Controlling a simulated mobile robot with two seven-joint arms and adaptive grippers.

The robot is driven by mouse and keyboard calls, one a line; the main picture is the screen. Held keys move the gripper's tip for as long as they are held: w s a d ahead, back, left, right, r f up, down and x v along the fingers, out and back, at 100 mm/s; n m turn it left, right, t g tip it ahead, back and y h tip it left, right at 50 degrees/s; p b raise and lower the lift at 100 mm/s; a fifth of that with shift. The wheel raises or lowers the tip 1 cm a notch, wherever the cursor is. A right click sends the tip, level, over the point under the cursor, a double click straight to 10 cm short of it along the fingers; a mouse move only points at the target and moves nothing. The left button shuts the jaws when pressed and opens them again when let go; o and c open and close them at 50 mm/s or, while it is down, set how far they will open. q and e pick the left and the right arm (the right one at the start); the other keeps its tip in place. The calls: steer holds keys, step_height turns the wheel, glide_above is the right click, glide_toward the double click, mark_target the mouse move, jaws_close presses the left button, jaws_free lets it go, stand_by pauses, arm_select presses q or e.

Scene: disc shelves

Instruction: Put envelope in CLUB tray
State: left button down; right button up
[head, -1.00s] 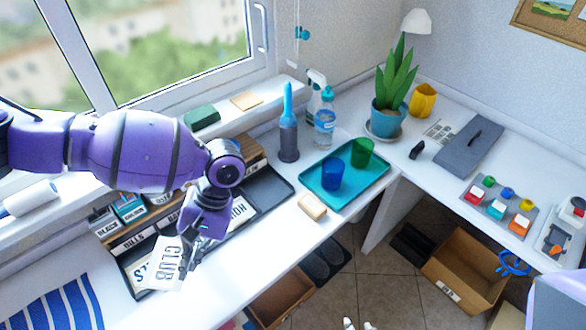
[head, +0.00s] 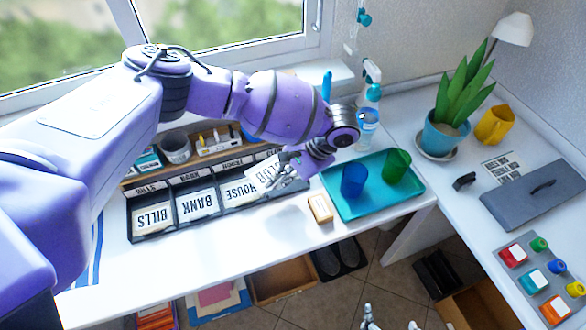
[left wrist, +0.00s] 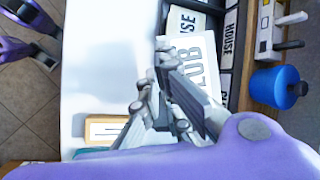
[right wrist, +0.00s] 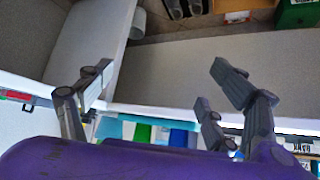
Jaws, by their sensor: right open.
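The white CLUB envelope (head: 262,172) is tilted over the right part of the black sorting tray (head: 172,238). My left gripper (head: 286,178) is shut on its right edge. In the left wrist view the fingers (left wrist: 165,60) pinch the envelope (left wrist: 205,50), partly hiding its lettering. The compartment at the tray's right end is mostly hidden under the envelope and gripper; part of its label shows in the left wrist view. BILLS (head: 152,217), BANK (head: 197,206) and HOUSE (head: 238,192) envelopes lie in the other compartments. My right gripper (right wrist: 160,85) is open and empty.
A wooden organizer with a grey cup (head: 176,149) stands behind the tray. A small tan block (head: 320,208) and a teal tray (head: 398,202) with blue and green cups are to the right. The desk front is clear. Open boxes (head: 285,278) sit below.

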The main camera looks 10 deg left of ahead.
arm_select(q)
steer(key=w+m, duration=0.1)
steer(key=w+f+m+t, duration=0.1)
steer(key=w, duration=0.1)
steer(key=w+m, duration=0.1)
steer(key=shift+w+d+f, duration=0.15)
steer(key=shift+d+f, duration=0.15)
steer(key=shift+f, duration=0.1)
steer(key=shift+w+f+t, duration=0.1)
steer(key=shift+f+t, duration=0.15)
steer(key=shift+t, duration=0.05)
steer(key=shift+a+f, duration=0.1)
steer(key=shift+f, duration=0.25)
step_height(320, 180, down, 4)
steer(key=shift+b, duration=1.15)
steer(key=shift+f+b, duration=0.4)
steer(key=shift+f, duration=0.45)
arm_select(e)
steer(key=f, duration=0.2)
steer(key=s+d+f, duration=0.1)
steer(key=shift+s+f, duration=0.1)
steer(key=shift+s, duration=0.05)
